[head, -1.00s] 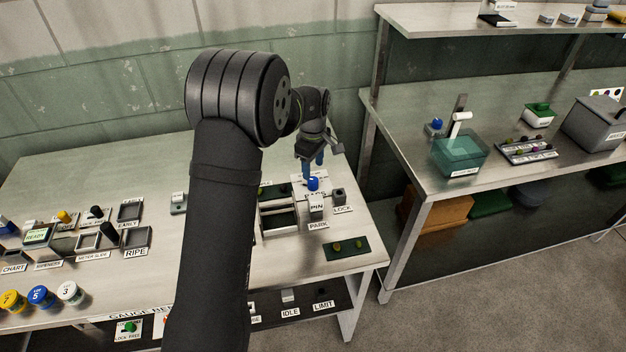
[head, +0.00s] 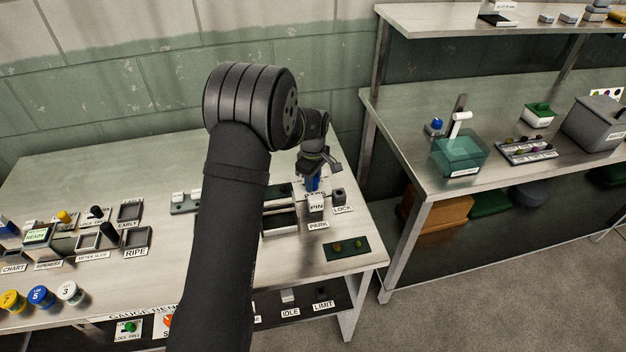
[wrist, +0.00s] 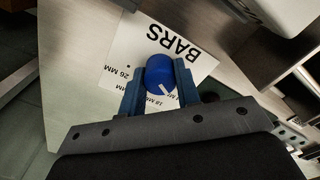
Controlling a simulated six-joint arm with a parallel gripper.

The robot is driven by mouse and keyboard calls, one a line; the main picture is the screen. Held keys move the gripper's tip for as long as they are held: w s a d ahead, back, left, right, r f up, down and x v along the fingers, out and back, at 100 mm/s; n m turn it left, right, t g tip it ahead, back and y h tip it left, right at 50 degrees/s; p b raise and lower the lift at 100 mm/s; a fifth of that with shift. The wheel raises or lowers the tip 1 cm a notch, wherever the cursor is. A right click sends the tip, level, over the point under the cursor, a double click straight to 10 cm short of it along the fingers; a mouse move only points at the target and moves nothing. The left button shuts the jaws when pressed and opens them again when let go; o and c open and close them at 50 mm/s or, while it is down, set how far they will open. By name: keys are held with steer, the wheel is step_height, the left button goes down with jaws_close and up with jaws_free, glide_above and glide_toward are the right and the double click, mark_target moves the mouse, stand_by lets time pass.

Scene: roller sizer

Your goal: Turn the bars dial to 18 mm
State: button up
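The blue bars dial (wrist: 159,71) stands on a white plate (wrist: 188,48) lettered BARS in the wrist view. A 26 MM mark shows on the plate's left and an 18 MM mark below the dial, partly covered. The dial's white pointer line slants to the lower right, towards a mark partly hidden by a finger. My gripper (wrist: 159,70) has one blue finger on each side of the dial, very close to it. Whether both fingers touch it I cannot tell. In the head view my gripper (head: 312,180) is down at the dial, largely covering it.
The PIN block (head: 316,204) stands just in front of the dial, with the LOCK block (head: 338,195) to its right. A dark-framed tray (head: 280,222) lies to the left. A green plate (head: 346,248) with two small knobs is nearer the table's front edge.

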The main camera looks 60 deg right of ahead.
steer(key=shift+m, duration=0.3)
steer(key=m, duration=0.3)
steer(key=shift+m, duration=2.1)
steer(key=o, duration=1)
step_height(320, 180, up, 18)
steer(key=shift+f, duration=0.25)
